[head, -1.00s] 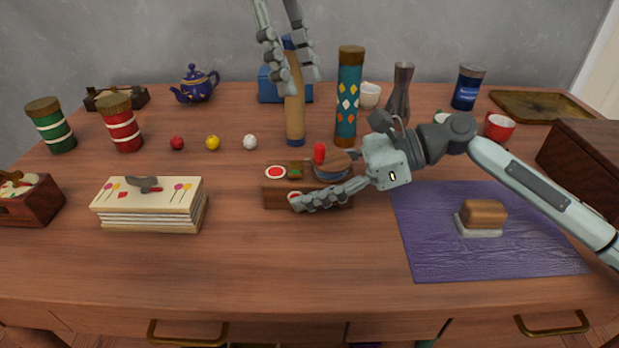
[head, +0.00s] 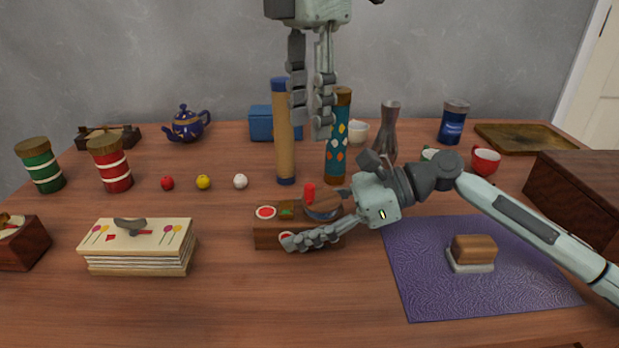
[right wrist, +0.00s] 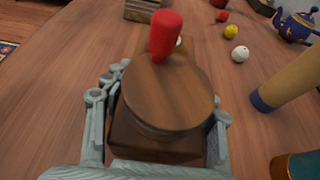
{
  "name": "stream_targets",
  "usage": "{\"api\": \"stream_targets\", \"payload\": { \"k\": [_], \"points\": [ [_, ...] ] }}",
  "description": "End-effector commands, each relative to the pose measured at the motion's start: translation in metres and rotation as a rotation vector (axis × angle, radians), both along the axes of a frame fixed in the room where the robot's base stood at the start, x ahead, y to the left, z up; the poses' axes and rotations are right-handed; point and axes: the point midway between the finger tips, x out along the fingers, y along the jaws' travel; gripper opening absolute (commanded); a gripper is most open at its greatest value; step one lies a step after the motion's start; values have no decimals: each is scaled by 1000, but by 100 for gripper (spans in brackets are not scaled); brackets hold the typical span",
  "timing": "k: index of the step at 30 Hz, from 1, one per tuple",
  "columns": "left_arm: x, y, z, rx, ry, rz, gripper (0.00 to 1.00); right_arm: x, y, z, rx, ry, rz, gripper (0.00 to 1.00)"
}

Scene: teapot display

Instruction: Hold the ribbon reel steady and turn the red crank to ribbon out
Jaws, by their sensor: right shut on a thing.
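The ribbon reel (head: 323,207) is a round wooden drum on a wooden base block (head: 268,238), near the middle of the table. Its red crank (head: 309,192) stands upright on top; it also shows in the right wrist view (right wrist: 165,34). My right gripper (head: 300,237) is shut on the reel's base, one finger on each side in the right wrist view. The far finger is hidden in the head view. My left gripper (head: 312,122) points down with its fingers apart, empty, above and behind the reel in the picture.
A tan tube with blue ends (head: 284,140) and a teal patterned tube (head: 337,150) stand behind the reel, near my left gripper in the picture. A card stack (head: 137,248) lies left. A purple mat (head: 425,285) with a brown block (head: 473,249) lies right. The front middle is clear.

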Motion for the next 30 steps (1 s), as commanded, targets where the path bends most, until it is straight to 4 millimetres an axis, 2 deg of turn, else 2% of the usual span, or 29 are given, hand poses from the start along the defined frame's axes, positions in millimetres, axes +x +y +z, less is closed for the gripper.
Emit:
{"api": "stream_targets", "payload": {
  "k": [9, 15, 21, 28, 30],
  "points": [
    [-1, 1, -65, 0, 4, -3, 35, 0, 0, 0, 0, -1, 0, 14],
    [0, 1, -93, -1, 4, -1, 35, 0, 0, 0, 0, -1, 0, 14],
    [0, 0, -103, -1, 2, -1, 35, 0, 0, 0, 0, -1, 0, 14],
    [0, 0, -103, -2, 1, -2, 35, 0, 0, 0, 1, -1, 0, 14],
    [0, 0, -103, -2, 2, -2, 27, 0, 0, 0, 1, -1, 0, 14]
  ]
}}
